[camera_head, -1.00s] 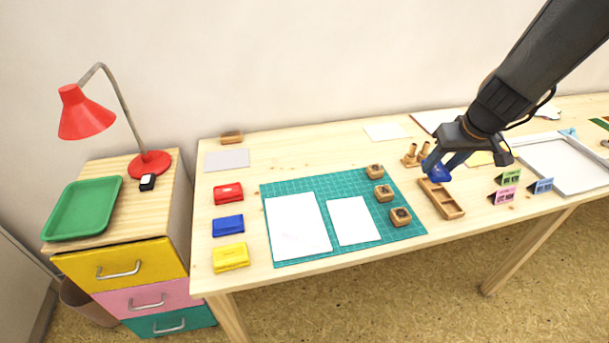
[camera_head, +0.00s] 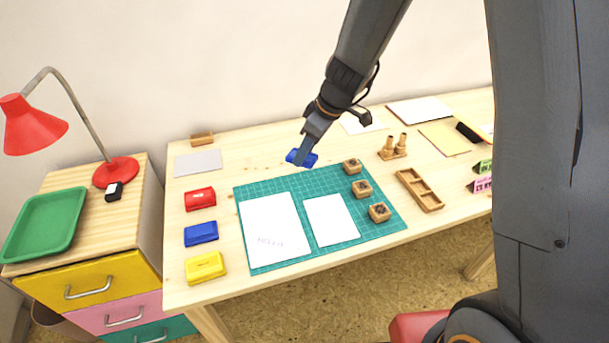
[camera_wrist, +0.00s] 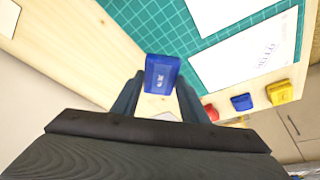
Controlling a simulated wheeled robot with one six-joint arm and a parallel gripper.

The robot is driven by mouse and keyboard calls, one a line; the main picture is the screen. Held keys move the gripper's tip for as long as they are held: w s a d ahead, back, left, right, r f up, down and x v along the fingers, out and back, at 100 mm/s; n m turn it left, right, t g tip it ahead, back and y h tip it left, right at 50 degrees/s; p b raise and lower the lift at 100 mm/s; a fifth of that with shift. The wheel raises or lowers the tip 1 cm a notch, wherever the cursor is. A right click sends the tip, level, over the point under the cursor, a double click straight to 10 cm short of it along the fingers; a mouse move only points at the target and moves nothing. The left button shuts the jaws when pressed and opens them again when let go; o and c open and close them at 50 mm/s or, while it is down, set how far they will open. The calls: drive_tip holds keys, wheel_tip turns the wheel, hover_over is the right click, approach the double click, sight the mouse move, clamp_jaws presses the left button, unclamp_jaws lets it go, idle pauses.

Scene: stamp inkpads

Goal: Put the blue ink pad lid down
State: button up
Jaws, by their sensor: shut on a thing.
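My gripper (camera_head: 303,150) is shut on a blue ink pad lid (camera_head: 301,158), above the back edge of the green cutting mat. In the wrist view the lid (camera_wrist: 161,73) sits between the two fingertips, with pale lettering on its face. I cannot tell how high it is above the table. The blue ink pad (camera_head: 201,233) lies on the table left of the mat, between a red pad (camera_head: 200,199) and a yellow pad (camera_head: 206,267).
The green mat (camera_head: 377,241) holds two white sheets, one with faint lettering, and several wooden stamps along its right side. A grey sheet (camera_head: 198,163) and a small wooden block (camera_head: 202,139) lie at the back left. Bare table lies behind the mat.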

sight(301, 180)
wheel_tip(301, 180, down, 8)
drive_tip(key=shift+d+r, duration=0.1)
drive_tip(key=shift+r, duration=0.1)
drive_tip(key=shift+f, duration=0.2)
idle(0.3)
drive_tip(key=o, duration=1)
drive_tip(key=shift+r, duration=0.1)
drive_tip(key=shift+o, duration=0.2)
drive_tip(key=shift+r, duration=0.1)
drive_tip(key=shift+r, duration=0.2)
drive_tip(key=b+v, duration=0.1)
drive_tip(key=v, duration=1.1)
drive_tip(key=s+d+m+h, duration=0.2)
drive_tip(key=s+d+m, duration=0.4)
drive_tip(key=s, duration=0.4)
drive_tip(key=s+d+m+g+h, duration=0.1)
drive_tip(key=s+d+m, duration=0.5)
drive_tip(key=s, duration=0.4)
drive_tip(key=shift+d+r+g+h, duration=0.2)
drive_tip(key=shift+g+h, duration=0.1)
drive_tip(key=shift+h, duration=0.1)
drive_tip(key=shift+s, duration=0.15)
